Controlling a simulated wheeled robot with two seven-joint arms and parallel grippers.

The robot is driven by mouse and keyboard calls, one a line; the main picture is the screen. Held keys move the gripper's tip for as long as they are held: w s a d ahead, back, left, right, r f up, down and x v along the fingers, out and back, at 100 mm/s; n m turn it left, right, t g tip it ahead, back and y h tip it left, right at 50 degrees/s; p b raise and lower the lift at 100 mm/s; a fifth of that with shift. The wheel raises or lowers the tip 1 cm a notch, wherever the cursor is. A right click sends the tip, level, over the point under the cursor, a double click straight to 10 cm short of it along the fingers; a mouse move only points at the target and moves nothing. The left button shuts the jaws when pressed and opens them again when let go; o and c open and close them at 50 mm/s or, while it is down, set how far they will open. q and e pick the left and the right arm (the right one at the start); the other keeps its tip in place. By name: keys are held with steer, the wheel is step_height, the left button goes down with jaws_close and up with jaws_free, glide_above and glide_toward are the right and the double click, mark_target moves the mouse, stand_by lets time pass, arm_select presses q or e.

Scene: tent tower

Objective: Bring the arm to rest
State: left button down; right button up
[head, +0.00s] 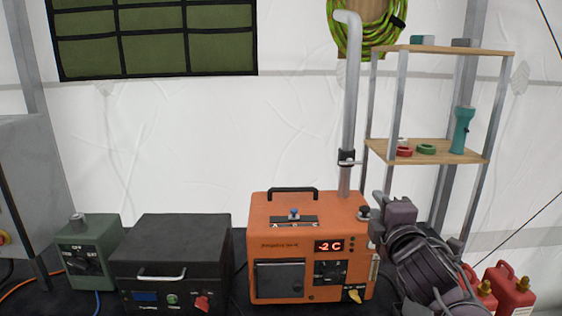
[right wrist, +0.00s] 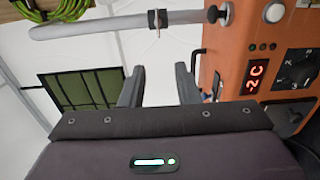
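My right gripper (head: 384,208) is beside the upper right edge of the orange heater box (head: 271,226) in the head view. In the right wrist view its two fingers (right wrist: 160,86) stand apart with nothing between them, only white tent wall behind. The orange box (right wrist: 236,55) is to the right of the fingers there, its red display reading -2 C. I cannot tell whether the gripper touches the box or its side knob (head: 364,212). My right arm covers what lies behind it. My left gripper is in neither view.
A grey pipe (head: 349,110) rises behind the box. A shelf rack (head: 440,50) with a teal flashlight (head: 462,130) stands behind my right arm, and red cans (head: 512,290) lie at lower right. A black box (head: 170,255) and green box (head: 90,250) stand left.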

steer(key=s+a+f+m+g, duration=0.1)
steer(key=s+f+m+g, duration=0.6)
steer(key=f, duration=0.5)
steer(key=s+a+f+m+g, duration=0.1)
steer(key=s+f+m+g, duration=0.25)
steer(key=s+f, duration=0.8)
steer(key=s+d+f+m+g, duration=0.2)
steer(key=s+f+m+g, duration=0.3)
steer(key=s+f, duration=0.5)
step_height(320, 180, down, 28)
steer(key=s, duration=0.3)
steer(key=s+d+f+g, duration=0.1)
steer(key=s+d+f, duration=0.2)
steer(key=s+f, duration=1.5)
steer(key=shift+s+f+h, duration=0.25)
steer(key=shift+s+h, duration=0.05)
steer(key=shift+s, duration=0.55)
